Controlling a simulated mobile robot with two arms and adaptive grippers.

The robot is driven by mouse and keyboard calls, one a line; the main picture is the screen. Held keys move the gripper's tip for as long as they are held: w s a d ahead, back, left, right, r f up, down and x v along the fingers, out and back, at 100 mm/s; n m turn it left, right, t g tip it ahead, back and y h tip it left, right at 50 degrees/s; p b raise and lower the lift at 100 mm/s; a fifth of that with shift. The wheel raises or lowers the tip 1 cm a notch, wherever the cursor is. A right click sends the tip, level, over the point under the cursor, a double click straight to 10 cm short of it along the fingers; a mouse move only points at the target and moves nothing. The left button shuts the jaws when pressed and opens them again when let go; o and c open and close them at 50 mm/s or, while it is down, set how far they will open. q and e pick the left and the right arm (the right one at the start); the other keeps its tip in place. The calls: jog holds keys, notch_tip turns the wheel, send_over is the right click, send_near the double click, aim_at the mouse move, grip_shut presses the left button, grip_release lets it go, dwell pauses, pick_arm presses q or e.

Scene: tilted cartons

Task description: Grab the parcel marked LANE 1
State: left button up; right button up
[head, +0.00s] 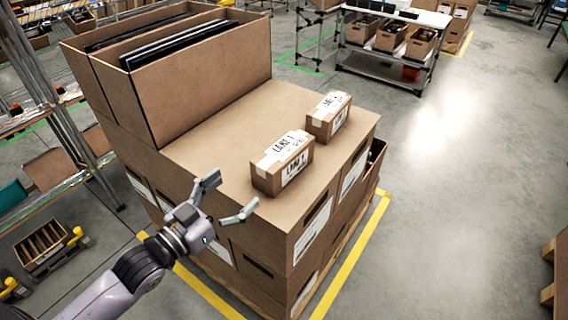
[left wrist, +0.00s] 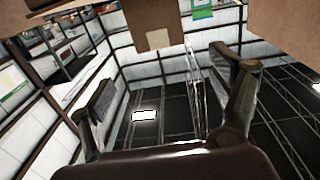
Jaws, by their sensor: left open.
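The parcel marked LANE 1 (head: 264,182) is a small brown carton with a white label and pale tape. It stands on the flat top of a big carton stack (head: 225,135), near its front edge. A second small parcel (head: 316,127) stands behind it to the right; its label is too small to read surely. My left gripper (head: 228,198) is open and empty, in front of and left of the LANE 1 parcel, apart from it. In the left wrist view the open fingers (left wrist: 168,85) have nothing between them; a brown box surface (left wrist: 150,17) shows at the top. My right gripper is not seen.
A tall open carton (head: 205,80) with dark flat items stands at the back left of the stack. Shelving (head: 60,130) is at the left, and a rack with bins (head: 385,60) at the back. The floor at the right is mostly clear.

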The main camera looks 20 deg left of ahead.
pick_arm(q)
jog(key=b, duration=0.2)
send_near(273, 157)
jog(key=x, duration=0.4)
jog(key=shift+w+d, duration=0.1)
jog(key=shift+w, duration=0.3)
jog(key=x, duration=0.1)
jog(key=b+x, duration=0.2)
jog(key=x, duration=0.1)
jog(key=shift+w+f, duration=0.15)
jog(key=shift+f, duration=0.1)
jog(key=shift+w+d, duration=0.3)
jog(key=shift+w, duration=0.2)
jog(key=shift+r, duration=0.1)
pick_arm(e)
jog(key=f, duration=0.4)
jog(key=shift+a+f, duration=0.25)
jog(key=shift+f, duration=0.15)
pick_arm(q)
jog(key=shift+c, duration=0.2)
jog(key=c, duration=1.5)
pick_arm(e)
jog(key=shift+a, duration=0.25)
pick_arm(q)
jog(key=shift+r, duration=0.15)
